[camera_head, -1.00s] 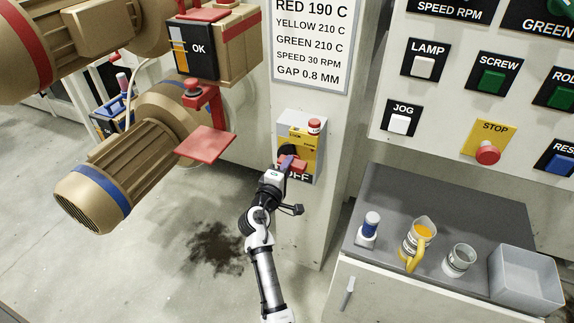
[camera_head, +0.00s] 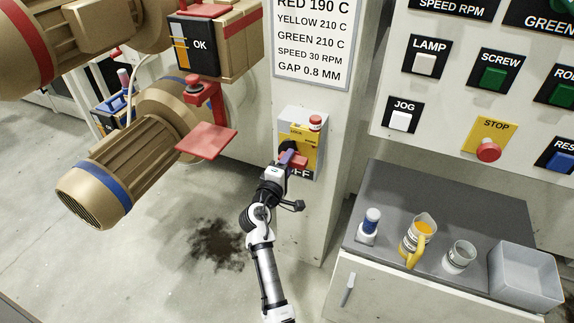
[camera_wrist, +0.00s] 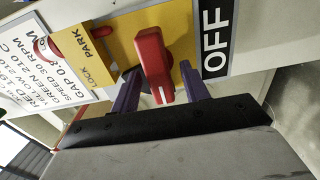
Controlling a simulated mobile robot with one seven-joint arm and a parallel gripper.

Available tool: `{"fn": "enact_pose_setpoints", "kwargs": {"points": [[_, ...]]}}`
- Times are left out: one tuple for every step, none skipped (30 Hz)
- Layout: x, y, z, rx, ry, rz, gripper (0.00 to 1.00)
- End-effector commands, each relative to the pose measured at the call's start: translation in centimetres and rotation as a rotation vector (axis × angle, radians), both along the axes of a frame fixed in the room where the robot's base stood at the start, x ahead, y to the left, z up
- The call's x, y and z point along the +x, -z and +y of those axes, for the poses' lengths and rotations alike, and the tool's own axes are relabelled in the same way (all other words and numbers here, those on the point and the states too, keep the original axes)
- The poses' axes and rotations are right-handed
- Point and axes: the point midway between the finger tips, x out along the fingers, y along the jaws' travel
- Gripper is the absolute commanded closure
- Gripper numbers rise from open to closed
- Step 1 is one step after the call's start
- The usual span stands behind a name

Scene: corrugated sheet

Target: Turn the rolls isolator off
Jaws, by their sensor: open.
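The rolls isolator (camera_head: 302,136) is a grey box with a yellow plate on the column. Its red handle (camera_wrist: 155,65) shows in the wrist view, between the two purple fingers of my gripper (camera_wrist: 160,92). The fingers are apart, one on each side of the handle; I cannot tell whether either touches it. A white line on the handle's end points toward my gripper's palm. The OFF label (camera_wrist: 215,38) is right of the handle, and the PARK and LOCK marks (camera_wrist: 88,58) are to its left. In the head view my gripper (camera_head: 291,160) covers part of the isolator.
A red knob (camera_head: 315,122) sits on top of the isolator box. A motor (camera_head: 125,170) and a red plate (camera_head: 207,141) are to the left. A bench (camera_head: 440,205) with a jug (camera_head: 419,240), a cup and a grey bin is to the right. A dark stain marks the floor.

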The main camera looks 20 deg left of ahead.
Motion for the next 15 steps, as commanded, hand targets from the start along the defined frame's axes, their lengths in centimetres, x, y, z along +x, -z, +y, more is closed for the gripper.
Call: {"fn": "enact_pose_setpoints", "kwargs": {"points": [[-0.1, 0.0, 0.0, 0.000, 0.000, 0.000, 0.55], [-0.2, 0.0, 0.0, 0.000, 0.000, -0.001, 0.55], [-0.5, 0.1, 0.0, 0.000, -0.001, -0.001, 0.55], [-0.8, 0.1, 0.1, 0.000, -0.001, -0.001, 0.55], [-1.1, 0.2, 0.1, 0.000, -0.002, 0.000, 0.55], [-1.7, 0.2, 0.1, 0.000, -0.002, 0.000, 0.55], [-2.3, 0.3, 0.1, 0.001, -0.002, 0.000, 0.55], [-2.9, 0.3, 0.1, 0.002, -0.002, 0.000, 0.55], [-3.7, 0.4, 0.2, 0.001, -0.003, 0.001, 0.55], [-4.4, 0.4, 0.2, 0.001, -0.003, 0.000, 0.55], [-5.2, 0.4, 0.2, 0.000, -0.003, 0.001, 0.55], [-6.1, 0.4, 0.2, 0.001, -0.003, 0.001, 0.55], [-6.9, 0.4, 0.3, 0.001, -0.004, 0.001, 0.55], [-7.6, 0.4, 0.3, 0.002, -0.003, 0.001, 0.55], [-8.5, 0.4, 0.3, 0.002, -0.003, 0.001, 0.55]]}}
